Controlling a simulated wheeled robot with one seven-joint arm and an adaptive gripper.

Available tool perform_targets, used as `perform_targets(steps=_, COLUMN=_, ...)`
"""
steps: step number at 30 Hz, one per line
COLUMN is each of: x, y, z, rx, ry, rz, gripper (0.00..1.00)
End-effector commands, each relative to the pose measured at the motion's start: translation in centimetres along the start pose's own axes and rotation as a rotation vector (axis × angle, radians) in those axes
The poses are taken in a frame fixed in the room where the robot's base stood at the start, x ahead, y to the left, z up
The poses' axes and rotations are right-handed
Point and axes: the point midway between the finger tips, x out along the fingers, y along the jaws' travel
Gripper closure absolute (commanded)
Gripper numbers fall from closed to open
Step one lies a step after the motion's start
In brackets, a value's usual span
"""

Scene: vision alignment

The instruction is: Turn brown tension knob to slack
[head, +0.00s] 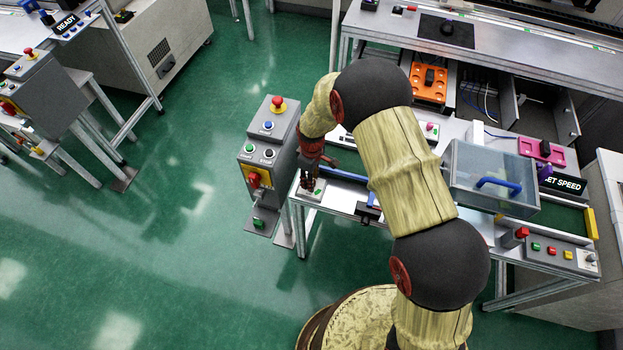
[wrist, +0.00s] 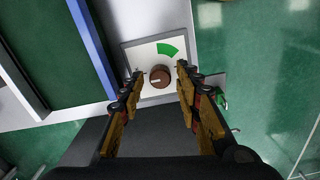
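The brown tension knob (wrist: 160,77) sits on a pale square plate (wrist: 135,56) with a green arc (wrist: 168,49) printed above and to the right of it. A white mark on the knob points left, away from the arc. My gripper (wrist: 160,70) is open, with one finger on each side of the knob. A gap shows on both sides; I cannot tell how high the fingertips are above the plate. In the head view my gripper (head: 310,184) points down over the table's left corner and hides the knob.
A blue rail (wrist: 93,45) runs beside the plate, with a dark green belt (wrist: 45,50) beyond it. In the head view a grey control box (head: 270,140) with buttons and a red knob stands just left of my gripper. A clear-lidded box (head: 490,165) stands further right.

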Motion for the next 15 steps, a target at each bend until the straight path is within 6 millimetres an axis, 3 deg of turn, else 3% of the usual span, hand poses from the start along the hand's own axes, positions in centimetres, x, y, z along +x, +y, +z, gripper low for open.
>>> perform_targets(steps=10, x=0.0, y=0.0, z=0.1, rx=0.001, ry=-0.001, rz=-0.001, gripper=0.61)
perform_targets(steps=15, x=-1.4, y=0.1, z=0.0, rx=0.001, ry=0.001, rz=0.001, gripper=0.61)
